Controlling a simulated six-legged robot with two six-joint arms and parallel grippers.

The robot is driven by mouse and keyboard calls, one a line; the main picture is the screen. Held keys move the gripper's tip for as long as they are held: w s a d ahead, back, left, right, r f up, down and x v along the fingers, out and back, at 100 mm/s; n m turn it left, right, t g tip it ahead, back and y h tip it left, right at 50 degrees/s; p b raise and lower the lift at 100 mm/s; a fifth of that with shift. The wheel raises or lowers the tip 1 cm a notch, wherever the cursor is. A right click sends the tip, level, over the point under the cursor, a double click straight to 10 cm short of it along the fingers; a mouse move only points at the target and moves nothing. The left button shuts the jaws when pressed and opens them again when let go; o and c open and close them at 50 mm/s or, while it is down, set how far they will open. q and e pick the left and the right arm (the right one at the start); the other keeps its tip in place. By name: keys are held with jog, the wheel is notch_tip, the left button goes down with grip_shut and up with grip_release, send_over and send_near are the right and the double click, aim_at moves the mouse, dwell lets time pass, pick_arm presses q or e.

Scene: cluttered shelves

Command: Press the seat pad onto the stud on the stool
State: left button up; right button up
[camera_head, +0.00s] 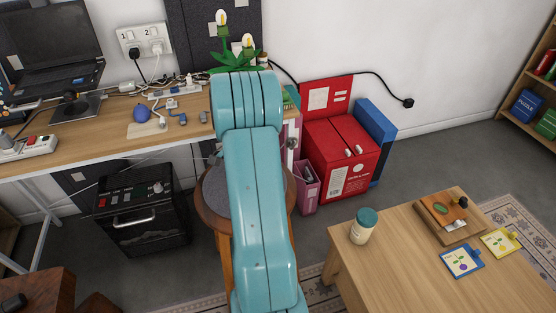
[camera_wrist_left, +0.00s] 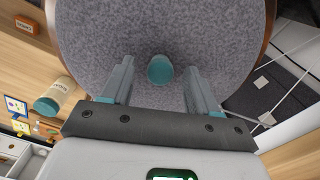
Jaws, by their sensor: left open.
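The round grey seat pad (camera_head: 215,190) lies on the wooden stool (camera_head: 206,212), mostly hidden behind my teal arm in the head view. In the left wrist view the grey pad (camera_wrist_left: 90,45) fills most of the picture, with the stool's brown rim (camera_wrist_left: 268,30) around it. A short teal knob (camera_wrist_left: 160,70) shows over the middle of the pad. My left gripper (camera_wrist_left: 158,68) is open, with one finger on each side of the knob and a gap at both sides. The stud is not seen apart from this knob. My right gripper is not in view.
A desk (camera_head: 90,140) with a laptop (camera_head: 50,50) and small items stands behind left. A black cabinet (camera_head: 140,205) is under it. Red boxes (camera_head: 340,155) stand behind right. A low table (camera_head: 400,265) with a jar (camera_head: 363,228) is at right.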

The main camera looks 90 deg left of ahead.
pick_arm(q)
notch_tip(320, 180, up, 16)
jog(key=p, duration=0.4)
jog(key=w+d+f+m+t+h, duration=0.1)
jog(key=w+d+f, duration=0.2)
jog(key=w+f, duration=1.2)
jog(key=w+d+f+m+h, duration=0.1)
jog(key=w+d+f, duration=0.5)
jog(key=w+d, duration=0.25)
jog(key=w+d+f+m+h, duration=0.1)
jog(key=w+d+f, duration=0.5)
jog(key=w+d, duration=0.3)
jog(key=w+d+f, duration=0.1)
jog(key=d+f, duration=0.1)
jog(key=d, duration=0.7)
jog(key=d+f, duration=0.2)
jog(key=d, duration=0.7)
jog(key=s+d+m+h, duration=0.1)
jog(key=s+d, duration=0.2)
jog(key=d, duration=0.3)
jog(key=s+d+m, duration=0.1)
jog(key=s+d, duration=0.2)
jog(key=d, duration=0.4)
notch_tip(320, 180, up, 13)
jog(key=w+a+p, duration=0.1)
jog(key=p, duration=1.1)
jog(key=shift+f+g+p, duration=0.15)
jog(key=shift+g+p, duration=0.15)
jog(key=shift+p, duration=0.1)
